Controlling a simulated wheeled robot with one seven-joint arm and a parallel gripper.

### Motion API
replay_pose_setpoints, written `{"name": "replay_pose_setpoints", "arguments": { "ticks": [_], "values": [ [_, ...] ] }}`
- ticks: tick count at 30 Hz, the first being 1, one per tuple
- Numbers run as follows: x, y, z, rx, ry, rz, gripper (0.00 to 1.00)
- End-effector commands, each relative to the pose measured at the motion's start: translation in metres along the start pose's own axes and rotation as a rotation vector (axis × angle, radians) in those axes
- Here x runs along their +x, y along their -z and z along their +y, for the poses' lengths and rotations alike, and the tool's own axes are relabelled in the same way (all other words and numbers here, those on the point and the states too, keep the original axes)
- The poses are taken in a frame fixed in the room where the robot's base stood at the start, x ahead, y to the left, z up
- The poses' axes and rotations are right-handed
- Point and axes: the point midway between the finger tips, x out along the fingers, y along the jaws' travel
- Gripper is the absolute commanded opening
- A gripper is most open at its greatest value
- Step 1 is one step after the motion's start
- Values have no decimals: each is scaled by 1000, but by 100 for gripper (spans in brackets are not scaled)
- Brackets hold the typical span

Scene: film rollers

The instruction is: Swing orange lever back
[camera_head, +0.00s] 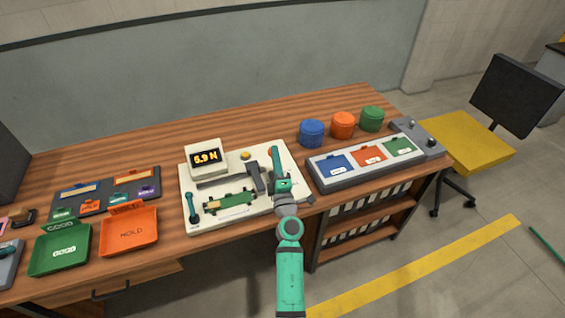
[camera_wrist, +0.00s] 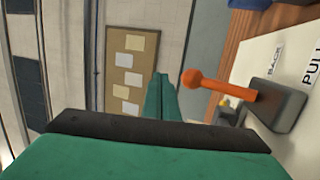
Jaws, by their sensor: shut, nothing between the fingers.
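The orange lever (camera_wrist: 215,85) shows in the wrist view as a round knob on a short rod from a dark grey base (camera_wrist: 275,104). Labels reading BACK and PULL are on the white panel beside it. In the head view only a bit of orange (camera_head: 270,152) shows behind my gripper (camera_head: 276,150). My gripper's teal fingers (camera_wrist: 160,82) are shut and empty. In the wrist view their tips are just left of the knob; I cannot tell whether they touch it. The lever belongs to the white test fixture (camera_head: 235,222) in the head view.
The fixture carries a display (camera_head: 207,158) reading 5.9 N, a yellow button (camera_head: 246,155), a green roller (camera_head: 230,201) and a teal handle (camera_head: 191,206). Green (camera_head: 60,256) and orange (camera_head: 128,235) trays lie left. A sorting box (camera_head: 330,184) and several coloured jars stand right.

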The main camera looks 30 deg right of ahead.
Motion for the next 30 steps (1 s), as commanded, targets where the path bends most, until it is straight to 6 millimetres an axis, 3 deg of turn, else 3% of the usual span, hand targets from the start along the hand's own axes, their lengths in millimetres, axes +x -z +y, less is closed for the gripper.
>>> {"name": "replay_pose_setpoints", "arguments": {
  "ticks": [14, 30],
  "values": [
    [-25, 2, 32, -1, -1, -2, 0],
    [-66, 6, 80, 0, -1, -1, 0]
  ]
}}
